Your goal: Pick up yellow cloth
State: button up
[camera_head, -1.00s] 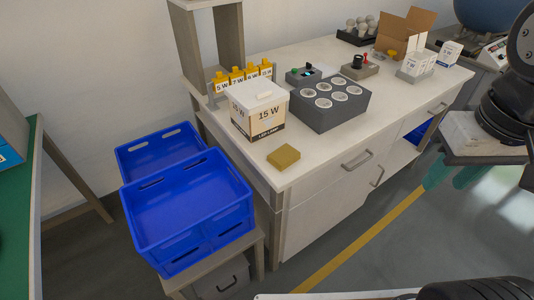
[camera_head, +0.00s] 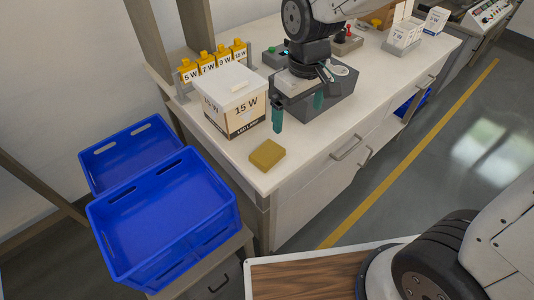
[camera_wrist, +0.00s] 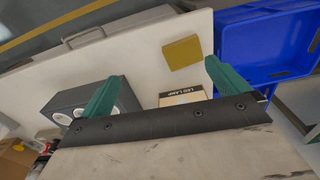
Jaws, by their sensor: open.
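The yellow cloth (camera_head: 267,154) is a small folded square lying flat on the white table near its front corner. It also shows in the wrist view (camera_wrist: 182,52), beyond and between the two fingers, closer to the right one. My gripper (camera_head: 298,115) is above the table, to the right of and higher than the cloth in the head view. Its green fingers are spread wide with nothing between them. In the wrist view my gripper (camera_wrist: 160,84) is open and apart from the cloth.
A white 15 W lamp box (camera_head: 237,104) stands just behind the cloth. A grey block with round sockets (camera_head: 343,84) is partly hidden by my arm. Blue crates (camera_head: 165,218) stand left of the table. The table front around the cloth is clear.

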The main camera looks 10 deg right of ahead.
jog(key=n, duration=0.2)
send_over(267, 152)
notch_tip(267, 152, down, 7)
jog(key=shift+d+f, duration=0.1)
jog(key=shift+d, duration=0.05)
notch_tip(267, 152, down, 8)
jog(key=shift+r, duration=0.1)
jog(key=shift+s, duration=0.1)
jog(key=shift+c, duration=0.3)
jog(key=c, duration=0.9)
